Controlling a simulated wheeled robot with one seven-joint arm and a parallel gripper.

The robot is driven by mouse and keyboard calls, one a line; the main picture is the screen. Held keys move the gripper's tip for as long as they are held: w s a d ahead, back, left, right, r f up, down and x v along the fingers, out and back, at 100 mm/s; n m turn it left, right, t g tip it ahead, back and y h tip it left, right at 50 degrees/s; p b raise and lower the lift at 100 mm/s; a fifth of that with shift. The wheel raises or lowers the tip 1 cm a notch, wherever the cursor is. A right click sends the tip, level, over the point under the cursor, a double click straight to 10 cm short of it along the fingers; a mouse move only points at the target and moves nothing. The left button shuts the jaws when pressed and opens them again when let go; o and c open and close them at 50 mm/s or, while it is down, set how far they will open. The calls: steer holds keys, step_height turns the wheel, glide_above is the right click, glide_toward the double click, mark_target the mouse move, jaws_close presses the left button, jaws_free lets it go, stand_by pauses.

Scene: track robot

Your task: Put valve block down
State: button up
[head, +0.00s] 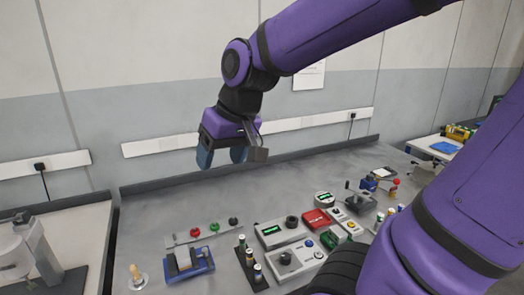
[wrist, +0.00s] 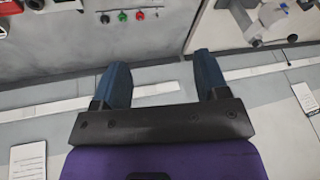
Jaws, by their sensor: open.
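My gripper (head: 222,157) is open and empty, raised above the back part of the grey workbench (head: 150,205), near the wall. In the wrist view its two dark blue fingers (wrist: 162,80) stand wide apart with nothing between them. I cannot tell for certain which item is the valve block. A strip with red, green and black knobs (head: 214,228) lies on the bench below the gripper and also shows at the top of the wrist view (wrist: 130,15). Grey boxes with dark knobs (head: 290,260) stand farther right. The gripper touches none of these.
A red box (head: 317,219) and a black lever device (head: 358,198) are to the right. The bench's back left is clear.

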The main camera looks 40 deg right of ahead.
steer(key=s+d+r+t+h, duration=0.1)
steer(key=s+d+r, duration=0.1)
steer(key=s, duration=0.7)
steer(key=shift+s+r+n+h, duration=0.15)
steer(key=shift+r+n+h, duration=0.2)
steer(key=shift+r, duration=0.3)
